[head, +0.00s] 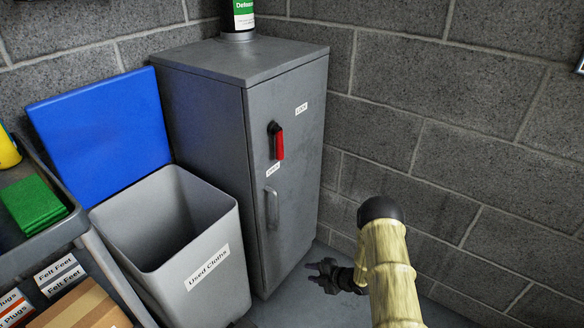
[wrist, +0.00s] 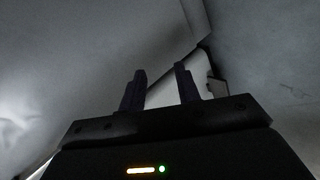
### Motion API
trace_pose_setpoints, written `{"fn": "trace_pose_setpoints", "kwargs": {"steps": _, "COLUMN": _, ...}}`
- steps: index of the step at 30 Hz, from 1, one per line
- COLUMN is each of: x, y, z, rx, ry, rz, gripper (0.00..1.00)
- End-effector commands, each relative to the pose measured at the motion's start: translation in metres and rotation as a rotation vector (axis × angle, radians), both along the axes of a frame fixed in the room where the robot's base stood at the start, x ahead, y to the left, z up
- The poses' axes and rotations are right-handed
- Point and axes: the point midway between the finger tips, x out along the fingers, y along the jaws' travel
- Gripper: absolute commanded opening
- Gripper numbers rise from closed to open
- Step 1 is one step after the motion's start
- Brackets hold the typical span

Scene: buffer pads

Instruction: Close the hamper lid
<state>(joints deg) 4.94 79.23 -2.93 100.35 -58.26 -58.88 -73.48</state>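The hamper (head: 207,262) is a light grey bin labelled "Used Cloths", at the lower left in the head view. Its blue lid (head: 105,130) stands open, tilted up against the wall behind it. The inside of the hamper looks empty from here, though its bottom is hard to see. My gripper (head: 314,276) is low near the floor, right of the hamper and beyond the cabinet's front corner, well away from the lid. In the wrist view its two dark fingers (wrist: 161,70) are apart with nothing held between them.
A grey metal cabinet (head: 290,190) with a red-handled lever (head: 278,142) stands right beside the hamper, with a bottle (head: 244,14) on top. A cart (head: 60,235) with a green pad (head: 33,204) and boxes stands on the left. A block wall (head: 450,130) closes the right side.

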Motion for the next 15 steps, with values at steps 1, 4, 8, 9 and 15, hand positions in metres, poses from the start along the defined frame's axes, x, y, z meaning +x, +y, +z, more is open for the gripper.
{"fn": "trace_pose_setpoints", "kwargs": {"steps": 1, "x": 0.01, "y": -0.006, "z": 0.022, "rx": -0.014, "ry": 0.027, "rz": -0.055, "gripper": 0.33}}
{"fn": "trace_pose_setpoints", "kwargs": {"steps": 4, "x": 0.021, "y": -0.018, "z": 0.054, "rx": -0.031, "ry": 0.095, "rz": -0.178, "gripper": 0.33}}
{"fn": "trace_pose_setpoints", "kwargs": {"steps": 8, "x": 0.028, "y": -0.035, "z": 0.096, "rx": -0.039, "ry": 0.183, "rz": -0.343, "gripper": 0.33}}
{"fn": "trace_pose_setpoints", "kwargs": {"steps": 9, "x": 0.029, "y": -0.039, "z": 0.109, "rx": -0.039, "ry": 0.209, "rz": -0.395, "gripper": 0.33}}
{"fn": "trace_pose_setpoints", "kwargs": {"steps": 15, "x": 0.019, "y": -0.062, "z": 0.174, "rx": -0.014, "ry": 0.34, "rz": -0.664, "gripper": 0.33}}
